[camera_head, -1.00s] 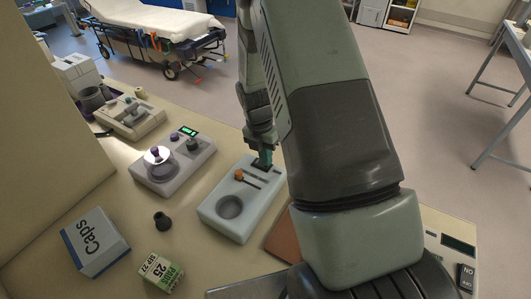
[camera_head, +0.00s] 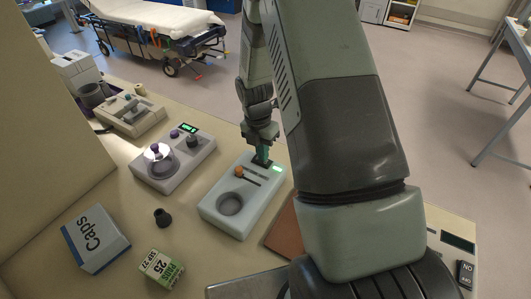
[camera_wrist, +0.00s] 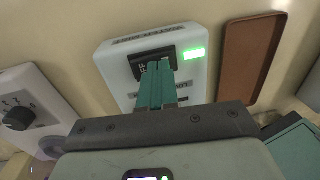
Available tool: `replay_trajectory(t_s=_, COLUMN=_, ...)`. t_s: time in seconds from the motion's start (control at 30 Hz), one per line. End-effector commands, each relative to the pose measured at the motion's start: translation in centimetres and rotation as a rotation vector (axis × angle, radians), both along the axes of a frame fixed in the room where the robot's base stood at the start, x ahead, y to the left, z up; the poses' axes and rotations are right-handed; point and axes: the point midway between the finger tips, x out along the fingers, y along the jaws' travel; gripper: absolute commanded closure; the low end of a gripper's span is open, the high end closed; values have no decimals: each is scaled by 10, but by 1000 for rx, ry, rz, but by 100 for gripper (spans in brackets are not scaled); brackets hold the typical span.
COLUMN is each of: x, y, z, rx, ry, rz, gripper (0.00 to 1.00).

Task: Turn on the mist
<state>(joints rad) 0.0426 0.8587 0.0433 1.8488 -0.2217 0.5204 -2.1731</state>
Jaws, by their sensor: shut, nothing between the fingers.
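A white device (camera_head: 223,187) with a round grey recess (camera_head: 229,204) and an orange-knobbed lever (camera_head: 239,171) sits on the bench. The display also glows in the head view (camera_head: 276,168). My gripper (camera_head: 261,159) is shut and empty, pointing down at the switch. In the wrist view the teal fingertips (camera_wrist: 158,66) are over the switch and hide part of it. I cannot tell whether they touch it.
A second device (camera_head: 173,165) with a clear dome and knobs stands to the left, and another (camera_head: 130,115) farther back. A Caps box (camera_head: 95,240), a green-white box (camera_head: 161,268) and a small black cup (camera_head: 162,217) are in front. A brown tray (camera_wrist: 248,58) lies beside the device.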

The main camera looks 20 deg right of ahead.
Motion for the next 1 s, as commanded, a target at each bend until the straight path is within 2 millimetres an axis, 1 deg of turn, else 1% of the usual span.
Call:
replay_trajectory(t_s=0.3, x=0, y=1, z=1, rx=0, ry=0, rz=0, gripper=100)
replay_trajectory(t_s=0.43, x=0, y=0, z=10, rx=1, ry=-1, rz=-1, gripper=100)
replay_trajectory(t_s=0.57, x=-2, y=-4, z=33, rx=1, ry=-4, rz=-2, gripper=100)
replay_trajectory(t_s=0.8, x=-9, y=-10, z=89, rx=0, ry=-4, rz=-2, gripper=100)
replay_trajectory(t_s=0.9, x=-11, y=-12, z=109, rx=0, ry=-4, rz=-3, gripper=100)
replay_trajectory(t_s=1.0, x=-13, y=-13, z=123, rx=0, ry=-3, rz=-1, gripper=100)
